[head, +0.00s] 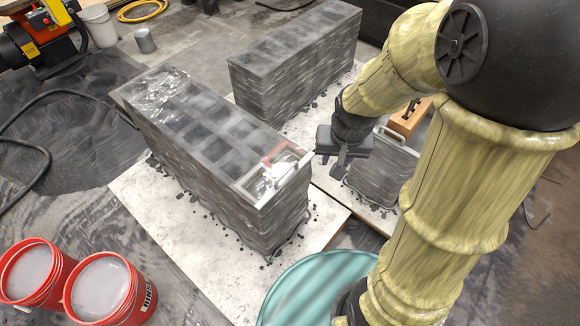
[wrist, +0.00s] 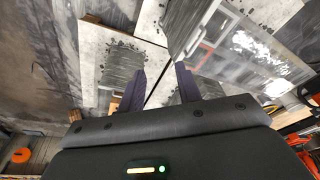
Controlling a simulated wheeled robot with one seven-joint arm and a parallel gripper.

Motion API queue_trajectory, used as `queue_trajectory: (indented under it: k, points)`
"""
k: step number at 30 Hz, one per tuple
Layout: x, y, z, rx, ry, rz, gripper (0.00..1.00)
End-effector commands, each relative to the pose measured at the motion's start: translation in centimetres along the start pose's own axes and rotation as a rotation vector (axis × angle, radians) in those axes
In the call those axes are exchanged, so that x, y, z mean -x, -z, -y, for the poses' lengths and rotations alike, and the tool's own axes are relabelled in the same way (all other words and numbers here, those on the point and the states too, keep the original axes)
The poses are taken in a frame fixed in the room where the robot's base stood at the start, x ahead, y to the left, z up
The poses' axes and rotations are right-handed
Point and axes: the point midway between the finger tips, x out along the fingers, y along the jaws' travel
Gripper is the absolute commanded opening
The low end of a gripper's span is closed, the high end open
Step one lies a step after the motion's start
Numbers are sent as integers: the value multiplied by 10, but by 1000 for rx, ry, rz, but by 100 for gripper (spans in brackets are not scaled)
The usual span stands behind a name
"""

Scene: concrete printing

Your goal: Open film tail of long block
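The long block (head: 210,150) is a dark grey printed block with a row of square cells, wrapped in clear film, on a pale board in the head view. Shiny crumpled film (head: 165,88) lies on its far end. At its near right end are a pale bar-like handle (head: 285,178) and a reddish piece (head: 280,152). The block also shows at the upper right of the wrist view (wrist: 232,50). My gripper (head: 342,172) hangs just right of that end, apart from it. In the wrist view its two dark fingers (wrist: 160,84) are spread with nothing between them.
A second long block (head: 295,65) stands behind. A small block (head: 380,172) with a handle stands to the right, near an orange-brown piece (head: 408,117). Two red buckets (head: 110,290) and a teal round top (head: 318,290) stand in front. A dark hose (head: 45,150) lies at left.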

Motion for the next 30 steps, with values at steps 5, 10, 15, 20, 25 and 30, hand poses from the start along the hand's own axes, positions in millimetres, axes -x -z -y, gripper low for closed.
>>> queue_trajectory:
  k: [5, 10, 15, 20, 25, 30]
  points:
    - [-55, 54, 30, -238, 28, 42, 34]
    - [-106, 96, 62, -477, 57, 89, 34]
    - [-135, 116, 81, -626, 73, 122, 34]
    - [-138, 120, 85, -655, 77, 127, 34]
    - [-138, 120, 85, -654, 76, 127, 34]
    - [-142, 119, 85, -653, 75, 129, 34]
